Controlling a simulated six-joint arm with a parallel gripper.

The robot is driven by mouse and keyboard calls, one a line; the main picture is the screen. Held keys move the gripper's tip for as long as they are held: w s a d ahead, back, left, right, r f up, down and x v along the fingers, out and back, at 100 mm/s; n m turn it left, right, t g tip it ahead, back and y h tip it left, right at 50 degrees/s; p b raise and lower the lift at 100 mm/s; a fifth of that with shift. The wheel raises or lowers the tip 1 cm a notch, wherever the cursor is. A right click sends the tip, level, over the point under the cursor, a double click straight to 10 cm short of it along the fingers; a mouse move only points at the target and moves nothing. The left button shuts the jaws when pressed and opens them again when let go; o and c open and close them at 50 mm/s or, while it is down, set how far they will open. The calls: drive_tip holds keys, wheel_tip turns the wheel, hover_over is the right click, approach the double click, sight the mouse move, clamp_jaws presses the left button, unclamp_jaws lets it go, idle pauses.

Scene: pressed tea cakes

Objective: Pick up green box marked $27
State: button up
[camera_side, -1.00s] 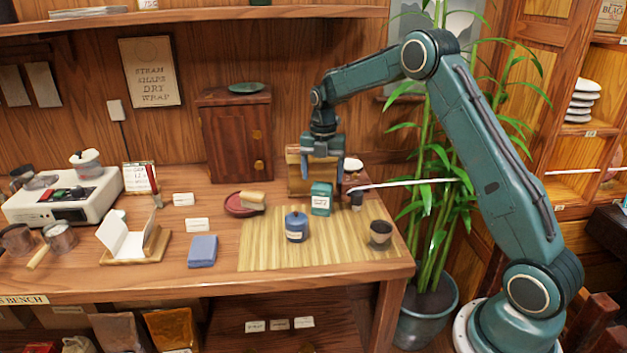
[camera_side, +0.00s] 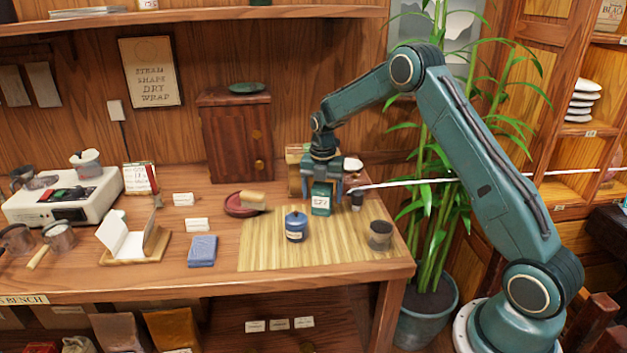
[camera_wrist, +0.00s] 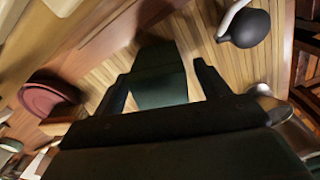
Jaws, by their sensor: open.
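The green box (camera_side: 321,203) stands upright on the back part of the slatted bamboo mat (camera_side: 270,247), its white label reading like $27. My gripper (camera_side: 322,191) is open and pointing down, with its fingers lowered to either side of the box's upper part. In the wrist view the green box (camera_wrist: 158,78) lies between the two dark fingers of my gripper (camera_wrist: 160,85). Gaps show between box and fingers there, so I see no grip on it. The box's far side is hidden.
A red dish (camera_side: 240,207) lies to the left. A wooden box stands close behind my gripper. The mat's front is clear.

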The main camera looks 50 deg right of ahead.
idle(0.5)
drive_tip(key=c, duration=1.1)
drive_tip(key=shift+o, duration=0.2)
wheel_tip(320, 180, up, 20)
idle(0.4)
